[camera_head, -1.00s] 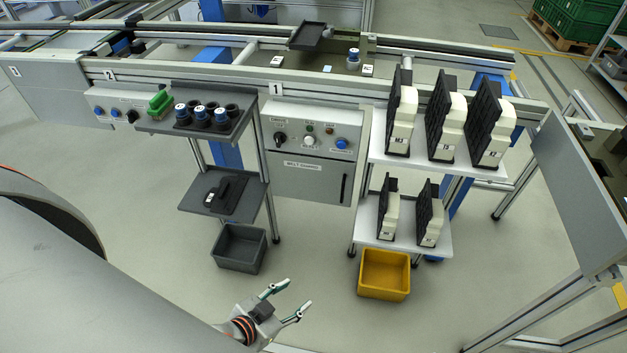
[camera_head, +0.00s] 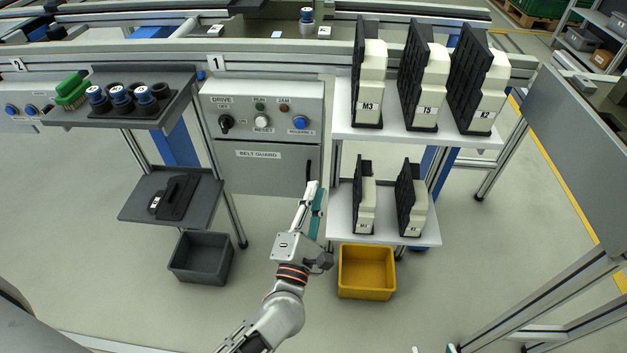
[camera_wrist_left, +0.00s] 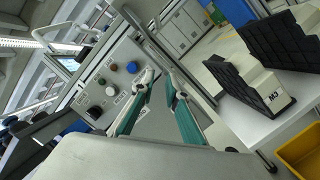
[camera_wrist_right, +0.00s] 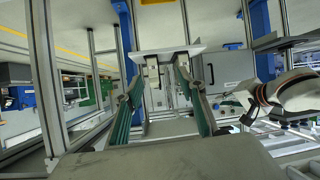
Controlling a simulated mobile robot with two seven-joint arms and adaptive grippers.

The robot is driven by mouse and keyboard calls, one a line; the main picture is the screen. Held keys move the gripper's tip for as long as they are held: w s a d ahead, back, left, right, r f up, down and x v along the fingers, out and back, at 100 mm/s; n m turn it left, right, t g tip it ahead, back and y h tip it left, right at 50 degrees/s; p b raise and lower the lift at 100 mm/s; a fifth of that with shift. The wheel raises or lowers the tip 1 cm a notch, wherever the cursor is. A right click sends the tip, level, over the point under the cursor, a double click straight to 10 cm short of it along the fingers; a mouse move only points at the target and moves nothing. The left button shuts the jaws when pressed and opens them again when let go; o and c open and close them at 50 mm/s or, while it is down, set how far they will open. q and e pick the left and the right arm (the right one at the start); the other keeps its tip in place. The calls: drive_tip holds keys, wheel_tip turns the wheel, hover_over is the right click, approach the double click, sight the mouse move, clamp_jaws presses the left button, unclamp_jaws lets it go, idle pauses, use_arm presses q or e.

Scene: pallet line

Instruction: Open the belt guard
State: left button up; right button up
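The belt guard (camera_head: 262,170) is a grey, labelled front panel below the control box (camera_head: 262,106), and looks shut. Its dark upright handle (camera_head: 308,161) is at the panel's right side. My left gripper (camera_head: 317,194) is in front of and just below the handle in the head view; I cannot tell if it touches. In the left wrist view the left gripper's fingers (camera_wrist_left: 160,76) are apart with nothing held between them. In the right wrist view my right gripper (camera_wrist_right: 157,82) is open wide and empty, away from the guard.
A two-level white shelf (camera_head: 340,215) with black-and-cream units stands close right of the guard and left gripper. A yellow bin (camera_head: 367,290) is below it. A grey shelf (camera_head: 135,204) and grey bin (camera_head: 183,270) stand left. Open floor lies in front.

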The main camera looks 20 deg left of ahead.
sight(308, 180)
use_arm(q)
drive_tip(key=w+a+f+n+g+y+b, duration=0.35)
drive_tip(key=w+f+n+y+b, duration=0.2)
drive_tip(key=f+n, duration=0.7)
drive_tip(key=w+a+r+n, duration=0.1)
drive_tip(key=w, duration=0.1)
drive_tip(key=w+a+n, duration=0.1)
drive_tip(key=w, duration=0.2)
drive_tip(key=w+r+n, duration=0.1)
drive_tip(key=w, duration=0.1)
drive_tip(key=shift+w+a+r+n+y, duration=0.25)
drive_tip(key=shift+w+a+r+y, duration=0.05)
drive_tip(key=shift+a+y, duration=0.1)
clamp_jaws()
